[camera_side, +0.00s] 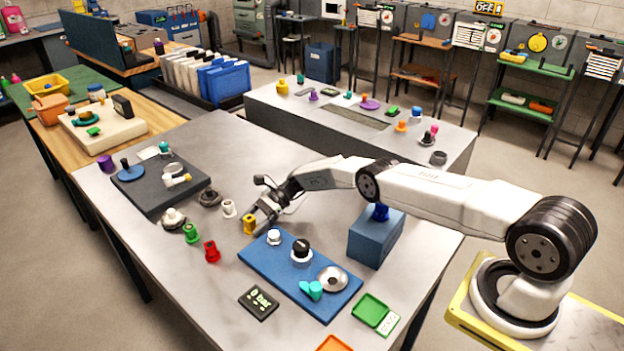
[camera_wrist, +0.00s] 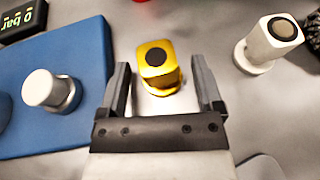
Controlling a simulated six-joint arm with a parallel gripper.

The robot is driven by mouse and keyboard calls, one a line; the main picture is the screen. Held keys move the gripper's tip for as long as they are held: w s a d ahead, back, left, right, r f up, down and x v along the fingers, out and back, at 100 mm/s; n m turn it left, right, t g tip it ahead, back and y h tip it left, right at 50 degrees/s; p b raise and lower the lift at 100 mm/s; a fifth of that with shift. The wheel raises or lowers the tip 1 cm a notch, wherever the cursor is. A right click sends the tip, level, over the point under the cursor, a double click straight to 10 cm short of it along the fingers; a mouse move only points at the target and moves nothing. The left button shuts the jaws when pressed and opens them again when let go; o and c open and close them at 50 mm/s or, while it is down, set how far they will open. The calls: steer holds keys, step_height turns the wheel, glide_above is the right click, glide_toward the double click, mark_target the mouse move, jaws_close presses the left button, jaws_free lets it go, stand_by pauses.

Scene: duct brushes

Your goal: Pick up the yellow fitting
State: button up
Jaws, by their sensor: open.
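The yellow fitting (camera_side: 249,224) stands upright on the grey table (camera_side: 330,150). It has a round base and a squarish top with a dark round centre. In the wrist view the yellow fitting (camera_wrist: 158,66) shows between and slightly ahead of my gripper's two fingers. My gripper (camera_wrist: 163,85) is open, with a finger to each side of the fitting and a visible gap on both sides. In the side view my gripper (camera_side: 258,222) is low over the table, right beside the fitting. Whether the fingertips touch the table I cannot tell.
A white fitting (camera_side: 228,208) stands close to the left, with green (camera_side: 191,233) and red (camera_side: 210,251) fittings farther along. A blue plate (camera_side: 285,262) with a white knob (camera_side: 273,237) lies in front. A blue block (camera_side: 376,238) stands under my arm.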

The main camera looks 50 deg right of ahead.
mark_target(252, 216)
stand_by(0.4)
jaws_close()
steer(key=shift+f, duration=0.1)
stand_by(0.3)
steer(key=shift+r, duration=1.75)
steer(key=shift+s+r, duration=1)
steer(key=shift+r, duration=0.2)
steer(key=s+r, duration=0.3)
steer(key=shift+d+r, duration=0.1)
steer(key=shift+r, duration=0.15)
steer(key=s+r, duration=0.3)
steer(key=s, duration=0.6)
steer(key=shift+r, duration=0.4)
